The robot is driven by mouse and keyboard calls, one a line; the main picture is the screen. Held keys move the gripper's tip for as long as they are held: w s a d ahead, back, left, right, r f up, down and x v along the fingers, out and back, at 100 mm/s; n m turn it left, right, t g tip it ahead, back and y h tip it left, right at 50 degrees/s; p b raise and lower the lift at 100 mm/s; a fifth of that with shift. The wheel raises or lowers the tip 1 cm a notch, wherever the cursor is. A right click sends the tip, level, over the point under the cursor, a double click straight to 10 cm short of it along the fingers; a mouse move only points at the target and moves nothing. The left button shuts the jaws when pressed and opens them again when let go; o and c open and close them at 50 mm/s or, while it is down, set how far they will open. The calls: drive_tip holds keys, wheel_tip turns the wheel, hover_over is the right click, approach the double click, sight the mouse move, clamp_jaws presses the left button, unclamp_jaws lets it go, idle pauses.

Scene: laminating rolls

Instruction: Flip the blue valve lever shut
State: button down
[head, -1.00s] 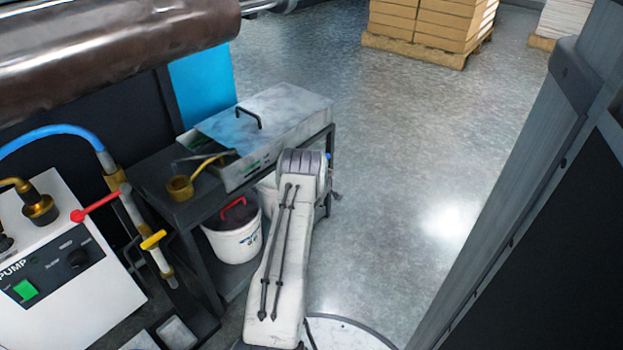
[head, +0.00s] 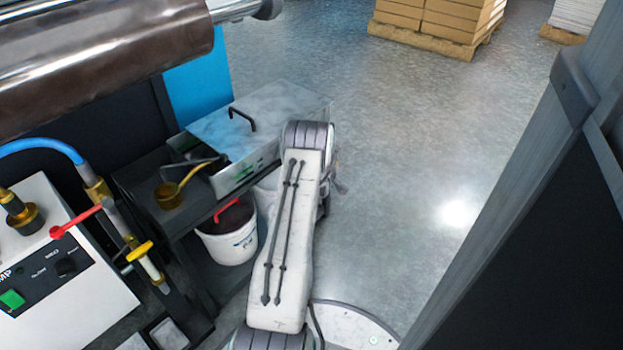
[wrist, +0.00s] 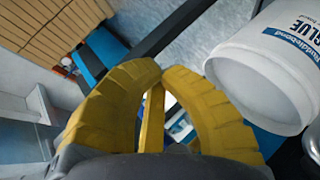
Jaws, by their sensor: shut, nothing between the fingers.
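I cannot make out a blue valve lever in either view. On the pipework beside the white pump box (head: 95,275), a red lever (head: 75,222) and a yellow handle (head: 140,250) show in the head view. A blue hose (head: 42,146) runs into the top of that pipe. My gripper (wrist: 160,78) has yellow ribbed fingers, brought together and empty in the wrist view. In the head view my arm hides most of it. It is beside a white glue bucket (wrist: 265,75), apart from the valve pipes.
A dark cart (head: 150,180) carries a metal box (head: 275,105) and a brass ladle (head: 170,194). A white bucket (head: 228,245) stands on its lower shelf. A grey machine frame (head: 540,190) rises at the right. The floor (head: 420,130) beyond is clear up to a pallet of cartons (head: 440,20).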

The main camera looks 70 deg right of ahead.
drive_tip(key=shift+w+d+r, duration=0.15)
drive_tip(key=shift+d+r, duration=0.2)
drive_tip(key=shift+r, duration=0.45)
drive_tip(key=s+a+f+p, duration=0.2)
drive_tip(key=a+f+p, duration=0.4)
drive_tip(key=a+f, duration=0.2)
drive_tip(key=shift+s+a, duration=0.3)
drive_tip(key=shift+a, duration=0.8)
drive_tip(key=shift+s, duration=0.1)
idle(0.6)
